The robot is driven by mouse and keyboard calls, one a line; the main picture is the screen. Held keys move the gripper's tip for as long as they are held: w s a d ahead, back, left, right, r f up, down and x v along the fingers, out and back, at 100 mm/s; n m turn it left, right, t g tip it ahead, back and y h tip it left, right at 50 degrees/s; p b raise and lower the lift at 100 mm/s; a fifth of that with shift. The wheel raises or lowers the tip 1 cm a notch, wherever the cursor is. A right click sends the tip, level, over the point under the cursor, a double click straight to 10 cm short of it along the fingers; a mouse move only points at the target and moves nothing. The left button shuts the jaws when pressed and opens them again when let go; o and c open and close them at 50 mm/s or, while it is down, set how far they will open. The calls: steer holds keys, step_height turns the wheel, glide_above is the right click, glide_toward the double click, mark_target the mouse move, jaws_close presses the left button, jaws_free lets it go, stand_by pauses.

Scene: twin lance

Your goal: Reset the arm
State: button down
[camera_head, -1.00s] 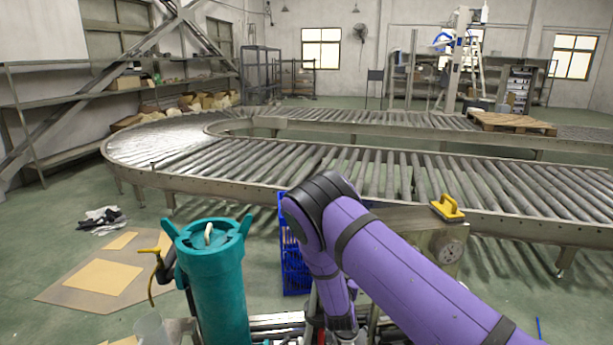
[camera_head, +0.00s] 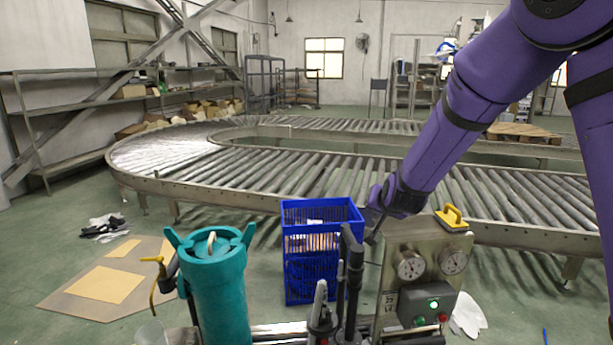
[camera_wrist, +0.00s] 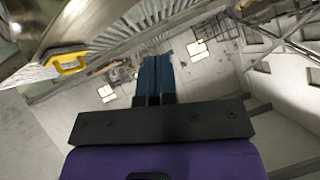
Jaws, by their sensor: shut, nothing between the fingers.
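My purple arm (camera_head: 455,125) reaches in from the upper right of the head view, raised and bent. Its wrist slopes down to the left. My gripper (camera_head: 373,218) is small and dark there, between the blue crate and the gauge box, and seems to hang above them. In the wrist view my gripper's two blue-grey fingers (camera_wrist: 155,78) lie side by side, shut, with nothing held. They point towards the far walls and windows of the hall.
A teal canister (camera_head: 218,285) stands front left. A blue crate (camera_head: 302,268) stands behind black lance handles (camera_head: 350,265). A roller conveyor (camera_head: 235,175) curves behind. Floor at left holds cardboard (camera_head: 75,300).

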steer(key=s+d+r+n+g+y, duration=0.1)
steer(key=s+d+r+g, duration=0.15)
steer(key=s+r, duration=0.6)
steer(key=s+d+r+n+g+y, duration=0.1)
steer(key=s+d+r, duration=0.35)
steer(key=s, duration=0.65)
steer(key=s+d+r+n+g+h, duration=0.1)
steer(key=s+d, duration=0.1)
steer(key=s, duration=0.9)
steer(key=s+d+r+n+g+h, duration=0.1)
steer(key=s+d, duration=0.1)
steer(key=s, duration=0.9)
steer(key=shift+r, duration=0.2)
steer(key=shift+w, duration=0.15)
